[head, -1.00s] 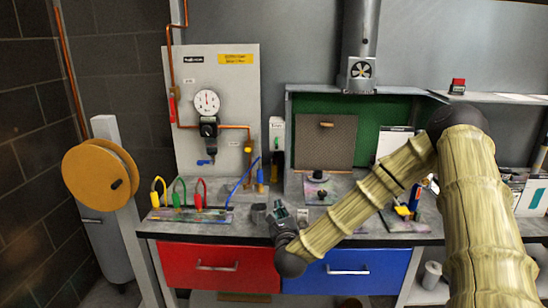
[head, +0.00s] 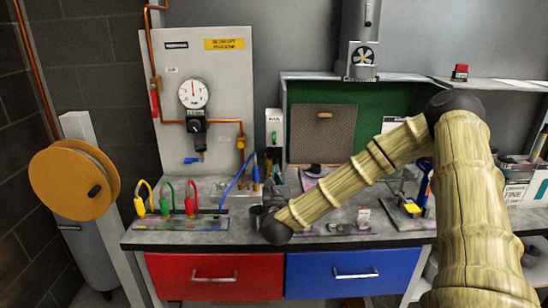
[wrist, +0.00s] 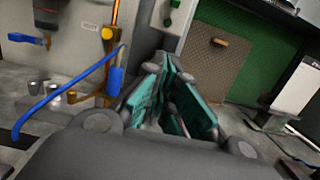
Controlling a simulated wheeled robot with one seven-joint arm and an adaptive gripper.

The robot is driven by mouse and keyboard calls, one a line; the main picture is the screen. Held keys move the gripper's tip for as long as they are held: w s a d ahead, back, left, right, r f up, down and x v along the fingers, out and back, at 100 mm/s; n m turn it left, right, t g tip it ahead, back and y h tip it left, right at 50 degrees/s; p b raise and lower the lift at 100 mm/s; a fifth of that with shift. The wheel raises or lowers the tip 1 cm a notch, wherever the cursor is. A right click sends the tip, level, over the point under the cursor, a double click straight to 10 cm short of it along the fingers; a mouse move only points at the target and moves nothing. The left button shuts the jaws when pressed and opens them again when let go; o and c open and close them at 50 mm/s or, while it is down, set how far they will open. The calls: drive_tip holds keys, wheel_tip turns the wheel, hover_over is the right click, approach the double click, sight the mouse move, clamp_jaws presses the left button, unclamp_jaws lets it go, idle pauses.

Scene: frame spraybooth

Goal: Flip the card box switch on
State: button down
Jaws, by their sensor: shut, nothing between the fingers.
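A narrow pale box (head: 274,128) with a dark slot and a small green part is mounted upright at the back of the bench, between the gauge panel and the green board. It looks like the card box; its switch is too small to make out. In the wrist view a pale upright box (wrist: 172,18), apparently the same one, is at the top middle, beyond my fingers. My gripper (wrist: 167,75) has teal finger pads and is shut and empty, pointing toward that box and apart from it. In the head view my wrist largely hides the gripper.
A gauge panel (head: 207,60) with copper pipes stands left of the box. A blue hose (wrist: 65,95) and small metal cups (wrist: 55,88) are left of my gripper. Coloured clamps (head: 165,205) stand on the bench's left. A brown pegboard (head: 322,133) is to the right.

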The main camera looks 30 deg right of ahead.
sight(274, 145)
drive_tip(key=shift+w+d+r+p, duration=0.7)
drive_tip(key=shift+w+r+p, duration=0.15)
drive_tip(key=shift+w+p, duration=0.2)
drive_tip(key=shift+w+d+r+p, duration=0.65)
drive_tip(key=shift+w+r+p, duration=0.2)
drive_tip(key=shift+w, duration=0.35)
drive_tip(key=shift+w+d+r+p, duration=0.7)
drive_tip(key=shift+w+r+p, duration=0.1)
drive_tip(key=shift+w+p, duration=0.3)
drive_tip(key=shift+a, duration=0.1)
drive_tip(key=shift+b, duration=0.3)
